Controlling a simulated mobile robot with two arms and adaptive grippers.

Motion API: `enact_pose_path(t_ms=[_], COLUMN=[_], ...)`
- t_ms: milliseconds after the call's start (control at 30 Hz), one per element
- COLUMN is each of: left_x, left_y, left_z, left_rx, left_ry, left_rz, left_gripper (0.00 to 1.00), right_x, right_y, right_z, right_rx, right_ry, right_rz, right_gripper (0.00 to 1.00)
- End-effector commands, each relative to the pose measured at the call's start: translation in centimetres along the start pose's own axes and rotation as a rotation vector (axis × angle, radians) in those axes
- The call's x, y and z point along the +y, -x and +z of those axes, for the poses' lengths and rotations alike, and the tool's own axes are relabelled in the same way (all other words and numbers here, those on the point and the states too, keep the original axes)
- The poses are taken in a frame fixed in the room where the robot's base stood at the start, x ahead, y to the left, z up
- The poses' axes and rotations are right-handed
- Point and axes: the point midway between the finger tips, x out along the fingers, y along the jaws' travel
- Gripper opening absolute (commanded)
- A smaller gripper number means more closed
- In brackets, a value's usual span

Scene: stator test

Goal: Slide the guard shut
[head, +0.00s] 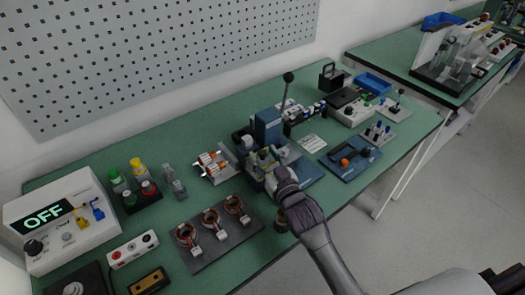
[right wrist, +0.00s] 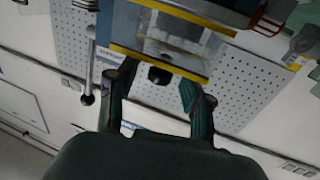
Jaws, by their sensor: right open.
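The guard (right wrist: 185,42) is a see-through panel with yellow strips along its edges, close in front of my right gripper in the right wrist view. A dark knob (right wrist: 159,76) sits at its lower edge. My right gripper (right wrist: 160,92) is open, one finger on each side of the knob; I cannot tell whether either touches it. In the head view the right gripper (head: 279,178) is at the front of the blue test station (head: 267,128), and the arm hides much of the guard there. My left gripper is not in view.
A ball-ended lever (right wrist: 88,97) stands left of the fingers. On the green bench (head: 110,215), a dark plate with stators (head: 213,232) lies left of the arm. A blue plate with an orange part (head: 350,155) lies right. An OFF display unit (head: 60,222) stands far left.

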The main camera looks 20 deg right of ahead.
Motion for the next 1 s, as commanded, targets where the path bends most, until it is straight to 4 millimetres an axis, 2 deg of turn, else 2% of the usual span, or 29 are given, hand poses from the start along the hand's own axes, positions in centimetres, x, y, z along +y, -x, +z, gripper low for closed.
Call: enact_pose_path(t_ms=[167, 467, 767, 1000], left_x=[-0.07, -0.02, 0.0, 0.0], left_y=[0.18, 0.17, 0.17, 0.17], left_z=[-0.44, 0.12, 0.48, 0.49], left_rx=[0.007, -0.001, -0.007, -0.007], left_ry=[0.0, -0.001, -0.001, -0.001], left_rz=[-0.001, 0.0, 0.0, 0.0], left_gripper=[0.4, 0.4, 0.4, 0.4], right_x=[-0.03, -0.02, -0.01, -0.02], right_y=[-1.3, -1.47, -1.44, -1.44], right_z=[-0.04, 0.01, 0.01, 0.01], right_rx=[0.001, 0.0, 0.0, 0.0], right_ry=[0.0, 0.0, 0.0, 0.0], right_rz=[0.0, 0.0, 0.0, 0.0], right_gripper=[0.51, 0.51, 0.01, 0.0])
